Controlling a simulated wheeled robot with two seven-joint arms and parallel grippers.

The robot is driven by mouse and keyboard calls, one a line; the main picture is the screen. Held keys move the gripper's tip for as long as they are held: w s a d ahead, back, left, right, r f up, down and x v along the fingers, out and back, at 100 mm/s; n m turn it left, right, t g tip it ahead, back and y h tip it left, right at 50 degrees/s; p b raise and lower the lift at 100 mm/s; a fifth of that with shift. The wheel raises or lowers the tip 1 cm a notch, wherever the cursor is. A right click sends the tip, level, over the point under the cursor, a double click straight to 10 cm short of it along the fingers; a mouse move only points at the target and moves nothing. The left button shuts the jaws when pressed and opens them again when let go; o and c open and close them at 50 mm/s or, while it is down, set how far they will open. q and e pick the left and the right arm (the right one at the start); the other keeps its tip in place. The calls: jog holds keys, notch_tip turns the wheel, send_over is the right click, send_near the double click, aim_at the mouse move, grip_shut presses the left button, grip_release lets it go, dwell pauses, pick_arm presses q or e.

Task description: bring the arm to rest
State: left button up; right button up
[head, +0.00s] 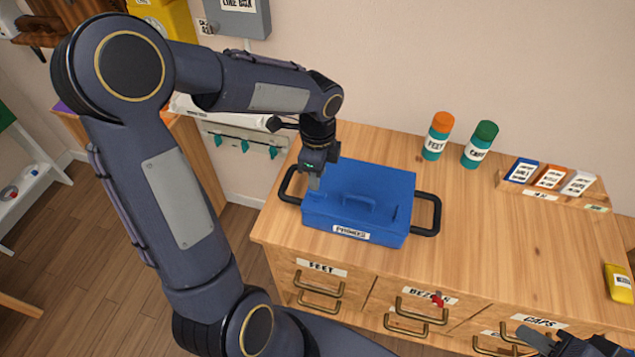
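My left arm comes in from the left and reaches over the cabinet. My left gripper (315,183) points down at the left end of a blue lidded box (350,215), right by its lid. I cannot tell whether it touches the lid, or how far its fingers are apart. The box is closed, with a front label, a handle on its lid and black side handles. My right gripper (530,338) is at the bottom right edge, in front of the drawers and partly cut off; its opening is unclear.
The wooden cabinet top (480,225) is clear right of the box. An orange-capped bottle (437,137), a green-capped bottle (480,145) and a card rack (550,182) stand at the back. A yellow object (620,283) lies far right. Labelled drawers (318,283) have protruding handles.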

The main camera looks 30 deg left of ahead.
pick_arm(q)
jog(key=shift+r, duration=0.9)
jog(key=shift+s+r, duration=0.1)
jog(key=s+d+r+n+t+h, duration=0.2)
jog(key=s+r+n, duration=0.1)
jog(key=s+n, duration=0.5)
jog(key=s+d+r+n+t+h, duration=0.1)
jog(key=s+d+r+n+t, duration=0.1)
jog(key=s+n, duration=0.7)
jog(key=shift+d+r+t+h, duration=0.15)
jog(key=shift+r+t+h, duration=0.25)
jog(key=shift+r+t, duration=0.4)
